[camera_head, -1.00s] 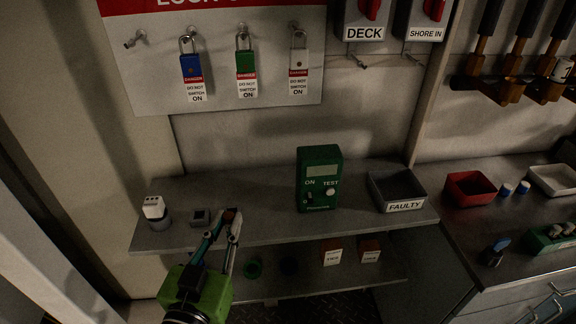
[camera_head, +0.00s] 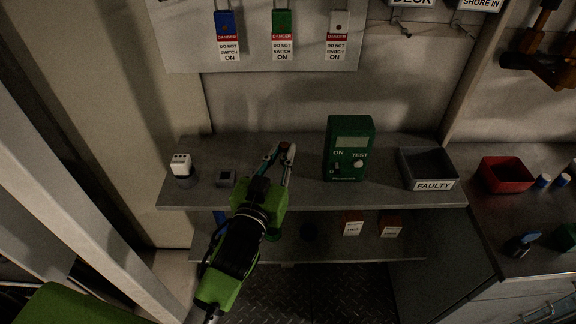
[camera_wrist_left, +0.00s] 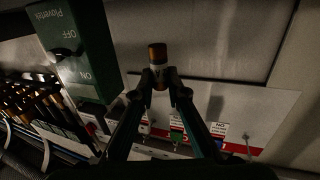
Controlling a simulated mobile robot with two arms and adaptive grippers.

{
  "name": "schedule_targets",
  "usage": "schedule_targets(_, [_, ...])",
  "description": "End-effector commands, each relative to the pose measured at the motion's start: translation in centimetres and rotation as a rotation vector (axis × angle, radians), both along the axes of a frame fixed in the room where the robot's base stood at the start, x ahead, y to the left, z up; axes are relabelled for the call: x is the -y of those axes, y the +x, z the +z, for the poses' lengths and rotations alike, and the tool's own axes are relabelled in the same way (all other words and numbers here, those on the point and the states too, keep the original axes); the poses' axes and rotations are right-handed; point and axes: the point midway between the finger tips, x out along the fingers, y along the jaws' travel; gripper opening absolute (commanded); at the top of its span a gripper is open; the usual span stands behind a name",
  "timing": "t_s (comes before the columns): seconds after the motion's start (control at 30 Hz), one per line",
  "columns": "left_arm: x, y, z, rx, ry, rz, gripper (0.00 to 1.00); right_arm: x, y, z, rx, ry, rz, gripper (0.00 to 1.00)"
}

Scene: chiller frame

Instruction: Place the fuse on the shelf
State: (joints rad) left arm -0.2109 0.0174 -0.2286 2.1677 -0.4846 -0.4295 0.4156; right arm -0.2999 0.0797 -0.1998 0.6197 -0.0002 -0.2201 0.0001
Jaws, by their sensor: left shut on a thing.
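The fuse (camera_wrist_left: 158,58) has a copper-brown end cap and a pale body. My left gripper (camera_wrist_left: 160,82) is shut on it, with the fuse standing out past the fingertips in the left wrist view. In the head view, the left gripper (camera_head: 279,156) is over the upper grey shelf (camera_head: 310,192), between a small grey block and the green tester. The fuse (camera_head: 285,147) shows there only as a small dark reddish end at the fingertips. I cannot tell how high it is above the shelf. My right gripper is not in view.
The green tester (camera_head: 349,148) stands right of the gripper, then the grey FAULTY bin (camera_head: 434,185). A small grey block (camera_head: 226,178) and a white-topped device (camera_head: 181,164) stand at the left. Lockout tags (camera_head: 282,38) hang above. A red bin (camera_head: 505,175) is on the right bench.

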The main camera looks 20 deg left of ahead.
Motion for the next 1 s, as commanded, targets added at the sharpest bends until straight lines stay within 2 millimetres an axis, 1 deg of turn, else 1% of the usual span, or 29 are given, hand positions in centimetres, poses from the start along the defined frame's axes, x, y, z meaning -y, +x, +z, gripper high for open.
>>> schedule_targets(0.03, [0.1, 0.8, -0.9, 0.001, 0.0, 0.001, 0.0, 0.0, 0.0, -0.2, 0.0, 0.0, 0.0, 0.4])
schedule_targets(0.1, [0.2, 1.4, -1.7, 0.003, 0.0, 0.0, 0.0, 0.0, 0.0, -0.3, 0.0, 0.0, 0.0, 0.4])
schedule_targets(0.33, [0.5, 2.7, -3.3, 0.002, 0.0, 0.0, 0.0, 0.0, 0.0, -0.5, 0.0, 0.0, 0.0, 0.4])
schedule_targets(0.43, [0.5, 2.6, -4.9, -0.001, 0.0, 0.0, 0.0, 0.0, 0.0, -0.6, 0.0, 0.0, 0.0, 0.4])
schedule_targets(0.53, [0.5, 2.6, -5.9, 0.001, -0.001, 0.0, 0.0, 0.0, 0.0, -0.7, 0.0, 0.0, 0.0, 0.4])
schedule_targets(0.83, [0.5, 2.6, -6.2, 0.004, 0.0, -0.001, 0.0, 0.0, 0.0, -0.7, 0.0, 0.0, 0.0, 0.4])
schedule_targets(0.93, [0.5, 2.6, -6.5, 0.003, -0.001, -0.001, 0.0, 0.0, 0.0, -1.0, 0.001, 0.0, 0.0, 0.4])
schedule_targets(0.97, [0.5, 2.6, -6.5, 0.003, -0.001, -0.001, 0.17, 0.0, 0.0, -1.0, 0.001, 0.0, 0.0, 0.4])
schedule_targets(1.0, [0.5, 2.6, -6.4, 0.003, 0.0, -0.001, 0.27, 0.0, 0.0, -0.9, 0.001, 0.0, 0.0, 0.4])
